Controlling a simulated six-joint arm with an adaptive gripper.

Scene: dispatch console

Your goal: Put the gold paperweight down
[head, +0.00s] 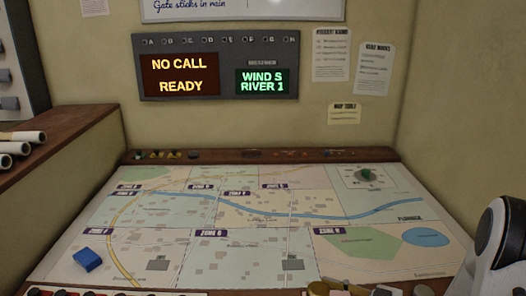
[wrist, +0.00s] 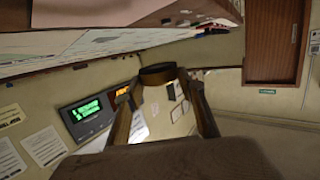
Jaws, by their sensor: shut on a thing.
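My gripper (wrist: 158,84) shows in the wrist view, with its two fingers closed on a dark brownish-gold round piece, which I take to be the gold paperweight (wrist: 158,72). Its colour is dim in the shade. The paperweight is held at the fingertips; I cannot tell its height above the map table. In the head view the gripper is not clearly seen; a white and black part of my arm (head: 494,250) is at the right edge. The map table (head: 200,240) fills the lower part of that view.
A blue block (head: 88,260) lies on the map at lower left. A green knob (head: 366,175) sits at the upper right. Small gold and dark pieces (head: 318,288) line the front edge, partly cut off. Rolled papers (head: 20,140) lie on the left shelf. The map's middle is clear.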

